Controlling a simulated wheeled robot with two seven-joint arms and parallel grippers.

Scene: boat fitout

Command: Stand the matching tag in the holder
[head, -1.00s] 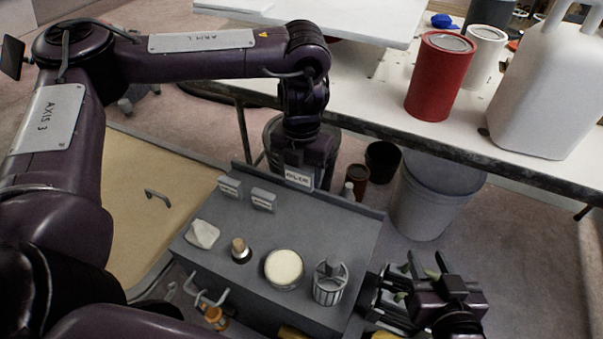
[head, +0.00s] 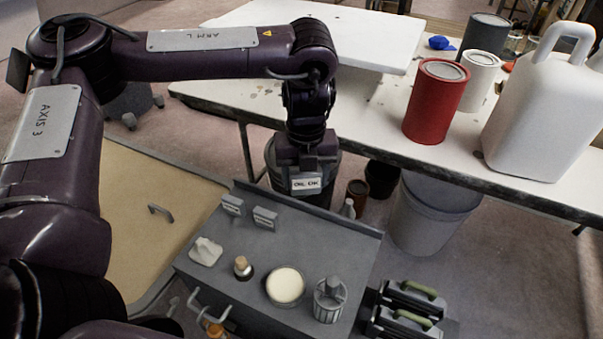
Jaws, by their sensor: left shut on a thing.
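My left gripper (head: 306,170) hangs over the back edge of a grey cabinet top (head: 215,273). It is shut on a small white tag (head: 306,184) that reads "OIL OK", held upright with its face towards me. Two similar labelled tags stand at the back left of the top: one further left (head: 231,205) and one beside it (head: 264,217). Their lettering is too small to read. I cannot tell which piece is the holder; a possible holder is the grey ribbed cup (head: 329,300) at the front right. My right gripper is out of view.
On the top are a white crumpled cloth (head: 206,251), a small wooden-topped brush or bottle (head: 242,268) and a round cream-filled dish (head: 286,286). A white table with a red can (head: 436,101) and a white jug (head: 538,105) stands behind. Green-handled cases (head: 405,305) are at right.

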